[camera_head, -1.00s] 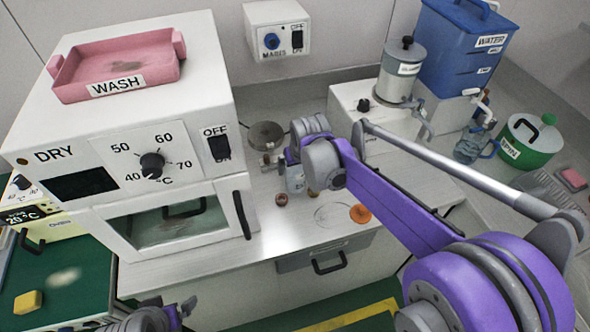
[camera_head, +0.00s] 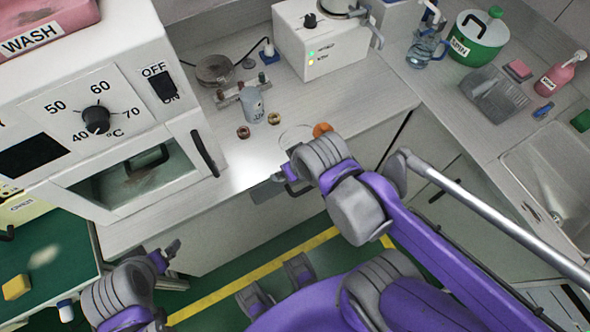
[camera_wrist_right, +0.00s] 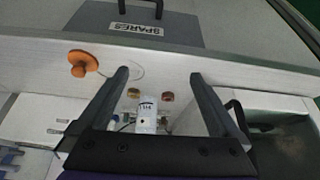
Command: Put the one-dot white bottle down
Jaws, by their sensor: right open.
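The white bottle (camera_head: 253,103) stands upright on the worktop, in front of a small rack, with nothing gripping it. In the right wrist view the bottle (camera_wrist_right: 147,112) shows a label and a small dark mark, between and beyond the finger lines. My right gripper (camera_wrist_right: 157,78) is open and empty, its two dark fingers spread apart. In the head view the right gripper (camera_head: 288,180) is near the worktop's front edge, apart from the bottle. My left gripper (camera_head: 165,256) is low in front of the oven; its jaw opening is unclear.
Two small brown and brass rings (camera_head: 243,132) lie in front of the bottle. An orange knobbed piece (camera_head: 322,130) lies right, by a drawn circle (camera_head: 296,136). The dryer oven (camera_head: 100,125) stands left. A white machine (camera_head: 318,45) stands behind right. Bare worktop lies right.

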